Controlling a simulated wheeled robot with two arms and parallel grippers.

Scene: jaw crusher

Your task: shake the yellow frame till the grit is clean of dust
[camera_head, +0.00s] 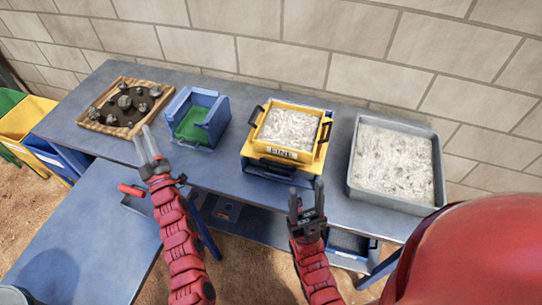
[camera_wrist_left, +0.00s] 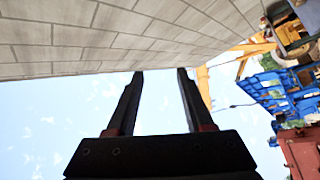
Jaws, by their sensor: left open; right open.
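The yellow frame (camera_head: 318,155) sits on a blue base (camera_head: 268,173) on the bench, right of the middle. Pale grey, dusty grit (camera_head: 288,129) fills it. It has black handles at its left and right sides and a black part at its front. My left gripper (camera_head: 148,145) is open and empty, left of the frame and in front of the blue box. In the left wrist view, its two fingers (camera_wrist_left: 160,75) stand apart with nothing between them. My right gripper (camera_head: 306,195) is open and empty, just in front of the frame's right front corner, apart from it.
A grey tray (camera_head: 354,188) of pale grit stands to the right. A blue box with a green inside (camera_head: 190,124) and a wooden tray (camera_head: 160,88) of dark stones stand to the left. A block wall (camera_head: 250,40) runs behind the blue bench (camera_head: 225,176). A lower blue table (camera_head: 85,250) is at front left.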

